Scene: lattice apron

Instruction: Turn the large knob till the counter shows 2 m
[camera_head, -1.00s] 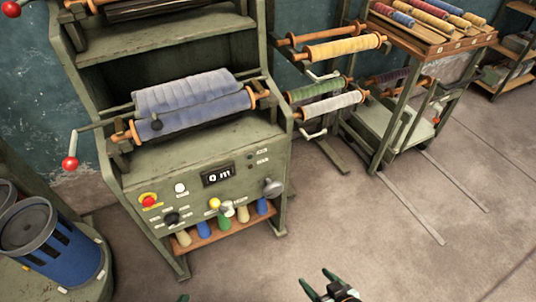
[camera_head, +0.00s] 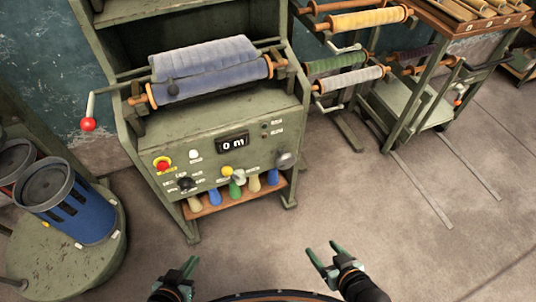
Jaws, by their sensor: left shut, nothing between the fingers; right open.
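The green machine's front panel (camera_head: 215,161) carries a dark counter (camera_head: 233,142) that reads "0 m". A large grey knob (camera_head: 285,160) sticks out at the panel's right side. A smaller pale knob (camera_head: 238,177) and a black knob (camera_head: 185,184) sit lower on the panel. My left gripper (camera_head: 184,268) is shut and empty, low in the picture in front of the machine. My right gripper (camera_head: 323,249) is open and empty, in front of and below the large knob. Neither gripper touches the machine.
A blue cloth roll (camera_head: 210,80) lies on the machine, with a red-ended crank (camera_head: 88,123) at its left. A red button (camera_head: 162,164) is on the panel. A blue bin (camera_head: 72,210) stands left, a roll cart (camera_head: 405,110) right. The floor ahead is clear.

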